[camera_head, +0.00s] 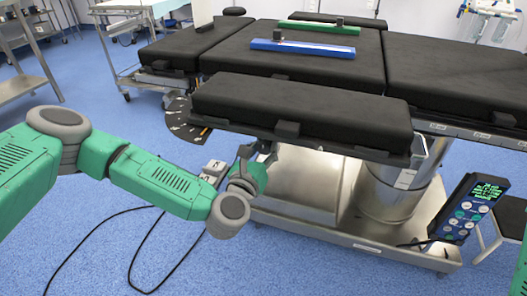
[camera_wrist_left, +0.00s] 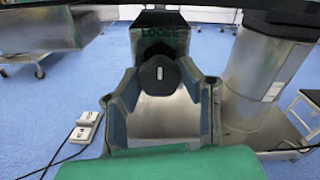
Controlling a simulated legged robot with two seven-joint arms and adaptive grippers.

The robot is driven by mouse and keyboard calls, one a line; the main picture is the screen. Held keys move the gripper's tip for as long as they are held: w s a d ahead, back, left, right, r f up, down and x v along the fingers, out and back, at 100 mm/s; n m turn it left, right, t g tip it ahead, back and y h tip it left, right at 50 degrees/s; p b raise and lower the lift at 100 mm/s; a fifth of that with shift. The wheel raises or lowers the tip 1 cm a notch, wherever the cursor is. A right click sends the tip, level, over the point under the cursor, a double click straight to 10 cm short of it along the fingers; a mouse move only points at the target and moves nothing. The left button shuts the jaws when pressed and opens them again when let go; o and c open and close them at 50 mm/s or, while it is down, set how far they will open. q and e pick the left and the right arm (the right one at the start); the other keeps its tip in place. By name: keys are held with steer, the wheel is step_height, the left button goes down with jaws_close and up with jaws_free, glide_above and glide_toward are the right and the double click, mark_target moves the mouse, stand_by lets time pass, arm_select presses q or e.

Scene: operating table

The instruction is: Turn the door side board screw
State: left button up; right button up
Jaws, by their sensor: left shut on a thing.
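The door side board (camera_head: 300,105) is a black padded board along the near side of the operating table. Its screw is a dark rounded knob (camera_wrist_left: 158,76) with a small white mark, below a dark block (camera_wrist_left: 160,30) lettered "LOOSE" in the left wrist view. My left gripper (camera_wrist_left: 160,88) has one finger on each side of the knob and is shut on it. In the head view the gripper (camera_head: 262,155) is under the board's near edge, and the knob is hidden there. My right gripper is out of view.
A dark fan-shaped plate (camera_head: 185,122) sticks out left of the board. The steel table column (camera_head: 400,190) and base (camera_head: 350,235) stand below. A control panel (camera_head: 470,208) hangs at right. A foot pedal (camera_wrist_left: 84,126) and black cables lie on the blue floor.

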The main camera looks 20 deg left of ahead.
arm_select(q)
steer(key=shift+s+f, duration=0.1)
steer(key=shift+f, duration=0.15)
steer(key=o, duration=1.1)
steer(key=shift+r, duration=0.1)
steer(key=s, duration=1.1)
steer(key=shift+s+a, duration=0.3)
steer(key=shift+s, duration=0.1)
